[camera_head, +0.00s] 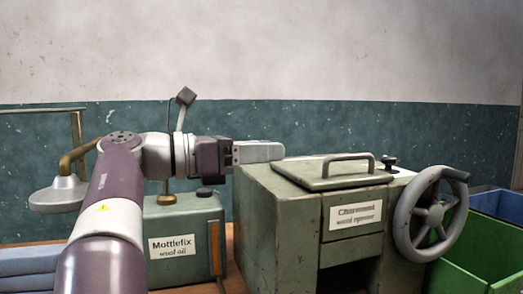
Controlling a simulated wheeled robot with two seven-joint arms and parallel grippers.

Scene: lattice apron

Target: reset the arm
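My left arm comes in from the lower left, with purple and white links. Its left gripper (260,152) points right, level, at the top left edge of a worn green machine (283,215). I see its pale fingers from the side as one block, so the gap between them is hidden. I see nothing hanging from them. I cannot tell whether they touch the machine. My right arm and gripper are not in view.
The machine has a lid handle (348,158), a label (357,215) and a grey handwheel (432,213) on its right. A smaller green "Mottlefix" box (205,222) stands left of it. A green bin (475,262) and blue bin (500,205) are at right; a grey lamp-like dish (55,196) is at left.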

